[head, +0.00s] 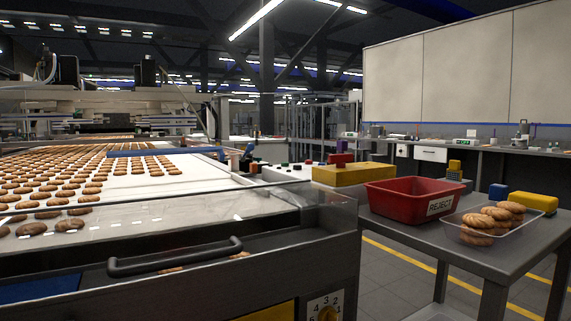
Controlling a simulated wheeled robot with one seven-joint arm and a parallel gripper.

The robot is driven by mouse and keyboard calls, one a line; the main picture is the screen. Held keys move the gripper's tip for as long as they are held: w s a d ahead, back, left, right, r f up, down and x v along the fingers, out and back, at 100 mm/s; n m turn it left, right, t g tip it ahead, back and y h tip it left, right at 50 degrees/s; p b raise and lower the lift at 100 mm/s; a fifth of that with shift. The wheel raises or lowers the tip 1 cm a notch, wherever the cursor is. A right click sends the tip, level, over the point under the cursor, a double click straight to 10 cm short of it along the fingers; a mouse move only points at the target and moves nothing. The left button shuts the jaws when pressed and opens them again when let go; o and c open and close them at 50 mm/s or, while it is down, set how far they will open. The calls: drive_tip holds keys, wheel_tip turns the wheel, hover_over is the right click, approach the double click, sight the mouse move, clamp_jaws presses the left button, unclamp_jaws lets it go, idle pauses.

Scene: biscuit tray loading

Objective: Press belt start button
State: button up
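A conveyor belt (120,213) carrying rows of round biscuits fills the left side of the head view. Beyond its right edge is a light control surface (270,174) with small coloured buttons. Among them are a green button (285,164) and a red button (308,162), both small and far off. No label can be read there, so I cannot tell which one is the belt start button. My gripper is not in view.
A black handle (175,257) and a numbered dial (326,311) are on the near machine front. Floor shows between machine and table.

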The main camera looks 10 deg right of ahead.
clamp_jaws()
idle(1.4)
